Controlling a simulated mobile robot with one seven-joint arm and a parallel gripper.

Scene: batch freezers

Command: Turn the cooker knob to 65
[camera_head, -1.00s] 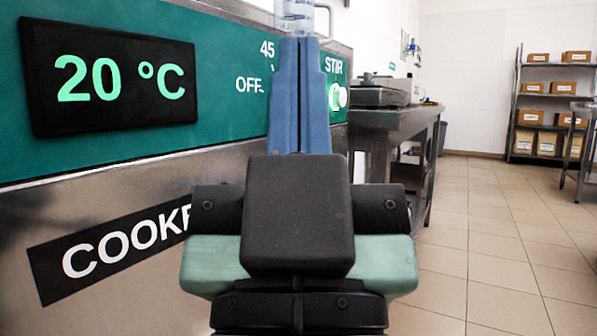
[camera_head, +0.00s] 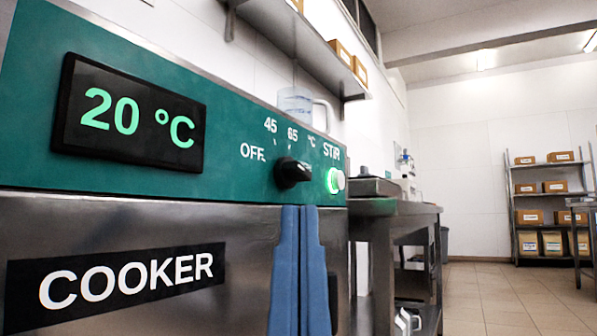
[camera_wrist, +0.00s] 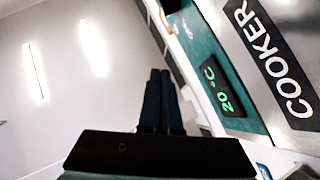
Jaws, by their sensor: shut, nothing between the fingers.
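The black cooker knob (camera_head: 292,172) is on the green panel (camera_head: 235,150), right of the OFF mark and below the 45 and 65 marks. I cannot tell which mark it points to. The display (camera_head: 130,115) reads 20 °C; it also shows, turned, in the wrist view (camera_wrist: 218,88). My gripper (camera_head: 300,208) shows as two blue fingers side by side, shut and empty. Its tips appear below the knob in the head view, apart from it. In the wrist view my gripper (camera_wrist: 160,73) points upward in the picture, and the knob cannot be made out.
A lit green STIR button (camera_head: 334,180) is just right of the knob. A clear jug (camera_head: 297,104) stands behind the panel's top edge. A wall shelf (camera_head: 300,40) hangs above. A steel table (camera_head: 395,208) is to the right, with open tiled floor (camera_head: 490,295) beyond.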

